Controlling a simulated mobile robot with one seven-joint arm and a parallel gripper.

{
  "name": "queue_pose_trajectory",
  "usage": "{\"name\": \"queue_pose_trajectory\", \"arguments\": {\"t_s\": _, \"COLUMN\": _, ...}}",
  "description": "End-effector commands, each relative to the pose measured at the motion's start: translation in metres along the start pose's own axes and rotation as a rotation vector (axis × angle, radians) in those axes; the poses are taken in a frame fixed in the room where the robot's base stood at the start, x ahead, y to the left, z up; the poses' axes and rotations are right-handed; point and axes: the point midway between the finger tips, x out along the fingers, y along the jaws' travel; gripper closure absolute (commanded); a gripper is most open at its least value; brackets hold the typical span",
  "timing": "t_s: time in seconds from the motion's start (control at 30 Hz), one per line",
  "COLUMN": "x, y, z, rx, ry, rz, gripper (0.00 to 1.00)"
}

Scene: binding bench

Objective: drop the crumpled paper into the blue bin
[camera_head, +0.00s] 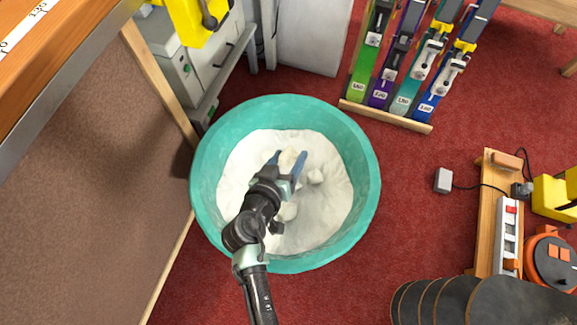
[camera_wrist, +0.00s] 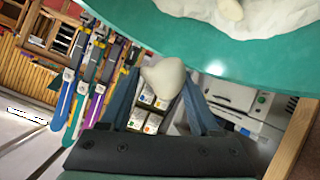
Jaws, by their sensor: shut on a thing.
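The bin (camera_head: 204,178) is a wide, round teal tub on the red floor, with a crumpled white lining or filling inside. My gripper (camera_head: 287,160) is over the inside of the bin in the head view, its two blue fingers pointing away from my arm. It is shut on a pale, rounded lump, the crumpled paper (camera_head: 291,157). In the wrist view the paper (camera_wrist: 164,77) sits between the fingertips, and the bin's rim (camera_wrist: 235,48) crosses the top. The height of the paper above the filling is hard to tell.
Pale lumps (camera_head: 315,177) lie inside the bin. A wooden-framed brown panel (camera_head: 90,170) stands close on the left. Red carpet between bin and strip is mostly clear.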

Motion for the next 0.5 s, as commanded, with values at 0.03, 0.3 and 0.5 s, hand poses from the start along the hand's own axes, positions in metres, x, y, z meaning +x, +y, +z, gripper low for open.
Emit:
{"name": "queue_pose_trajectory", "arguments": {"t_s": 0.03, "x": 0.005, "y": -0.003, "z": 0.005, "rx": 0.003, "ry": 0.001, "rz": 0.004, "gripper": 0.88}}
{"name": "queue_pose_trajectory", "arguments": {"t_s": 0.3, "x": 0.011, "y": -0.006, "z": 0.013, "rx": 0.004, "ry": 0.000, "rz": 0.008, "gripper": 0.88}}
{"name": "queue_pose_trajectory", "arguments": {"t_s": 0.5, "x": 0.022, "y": -0.013, "z": 0.033, "rx": 0.003, "ry": 0.000, "rz": 0.008, "gripper": 0.88}}
